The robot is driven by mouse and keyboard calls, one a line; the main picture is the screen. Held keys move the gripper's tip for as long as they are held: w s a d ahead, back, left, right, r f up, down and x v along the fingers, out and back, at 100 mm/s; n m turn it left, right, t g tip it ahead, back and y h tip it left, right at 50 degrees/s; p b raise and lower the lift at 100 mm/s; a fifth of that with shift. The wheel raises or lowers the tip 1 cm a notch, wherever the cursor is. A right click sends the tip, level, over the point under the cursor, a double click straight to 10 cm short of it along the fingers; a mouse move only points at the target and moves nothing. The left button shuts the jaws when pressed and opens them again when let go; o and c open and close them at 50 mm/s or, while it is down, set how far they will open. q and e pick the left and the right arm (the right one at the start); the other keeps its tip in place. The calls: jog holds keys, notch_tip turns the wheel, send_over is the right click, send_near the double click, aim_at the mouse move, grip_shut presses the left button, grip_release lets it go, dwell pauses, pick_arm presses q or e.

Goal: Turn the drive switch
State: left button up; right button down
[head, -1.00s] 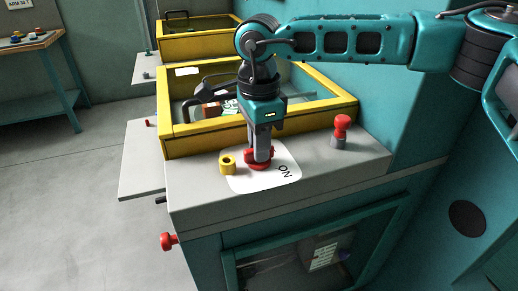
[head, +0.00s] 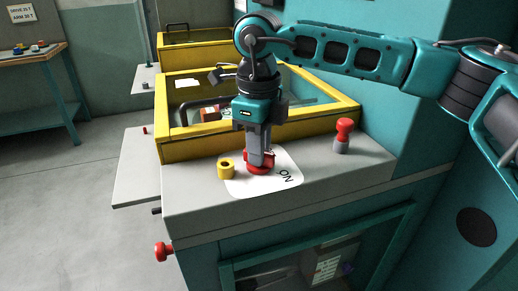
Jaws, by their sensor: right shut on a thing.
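The drive switch (head: 259,169) is a red knob on a white plate (head: 281,184) on the grey bench top. The word ON is printed on the plate to the right of the knob. My right gripper (head: 260,160) comes straight down from above and is shut on the red knob. The fingers hide part of the knob, so I cannot tell which way it points. My left gripper is not in view.
A yellow ring-shaped part (head: 226,169) stands close left of the knob. A red-topped grey post (head: 342,136) stands to the right. A yellow-framed glazed box (head: 320,125) is just behind. A red knob (head: 163,251) sticks out from the bench's left side.

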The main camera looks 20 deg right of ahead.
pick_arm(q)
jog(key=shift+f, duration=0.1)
pick_arm(e)
jog(key=shift+m, duration=0.3)
jog(key=c, duration=1.1)
grip_release()
pick_arm(q)
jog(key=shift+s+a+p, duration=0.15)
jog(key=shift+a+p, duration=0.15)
jog(key=shift+p, duration=0.15)
pick_arm(e)
notch_tip(320, 180, up, 13)
